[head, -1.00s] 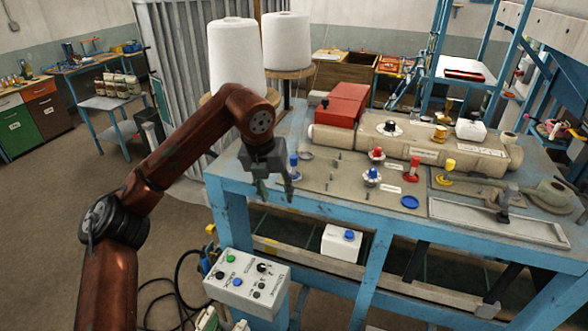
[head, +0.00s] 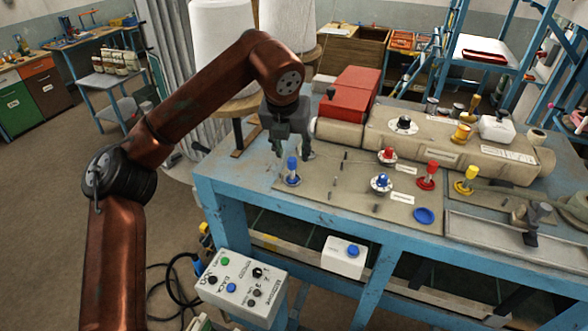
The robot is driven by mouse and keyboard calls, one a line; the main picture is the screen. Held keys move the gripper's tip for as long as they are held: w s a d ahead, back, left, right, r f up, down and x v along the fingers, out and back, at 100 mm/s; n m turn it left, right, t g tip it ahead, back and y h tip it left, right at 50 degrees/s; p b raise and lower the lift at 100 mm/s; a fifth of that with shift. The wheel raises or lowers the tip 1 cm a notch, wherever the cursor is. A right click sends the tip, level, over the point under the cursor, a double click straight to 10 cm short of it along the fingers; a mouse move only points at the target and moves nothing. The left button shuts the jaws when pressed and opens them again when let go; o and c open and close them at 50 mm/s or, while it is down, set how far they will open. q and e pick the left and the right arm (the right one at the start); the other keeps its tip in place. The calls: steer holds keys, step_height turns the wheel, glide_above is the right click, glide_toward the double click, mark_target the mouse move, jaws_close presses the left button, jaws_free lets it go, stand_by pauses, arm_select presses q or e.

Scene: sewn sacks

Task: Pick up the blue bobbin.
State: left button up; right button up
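The blue bobbin (head: 292,171) stands upright near the left end of the blue-framed workbench (head: 222,180). My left gripper (head: 291,152) hangs just above and behind the bobbin in the head view, pointing down. Its two fingers are apart with nothing seen between them. Whether a finger touches the bobbin top cannot be told. A red bobbin (head: 427,175) and a yellow bobbin (head: 467,181) stand farther right on the bench. My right gripper is not in view.
A red box (head: 350,95) and a long beige machine housing (head: 455,145) lie behind the bobbins. Small pegs and a blue disc (head: 424,215) sit on the bench plate. Large white cones (head: 222,45) stand behind my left arm. A control box (head: 240,284) is at the front left.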

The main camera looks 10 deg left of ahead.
mark_target(292, 159)
arm_select(q)
steer(key=p+x, duration=0.2)
steer(key=x, duration=0.1)
steer(key=shift+a, duration=0.25)
steer(key=shift+x, duration=1.2)
steer(key=shift+d, duration=0.1)
steer(key=c, duration=0.7)
jaws_close()
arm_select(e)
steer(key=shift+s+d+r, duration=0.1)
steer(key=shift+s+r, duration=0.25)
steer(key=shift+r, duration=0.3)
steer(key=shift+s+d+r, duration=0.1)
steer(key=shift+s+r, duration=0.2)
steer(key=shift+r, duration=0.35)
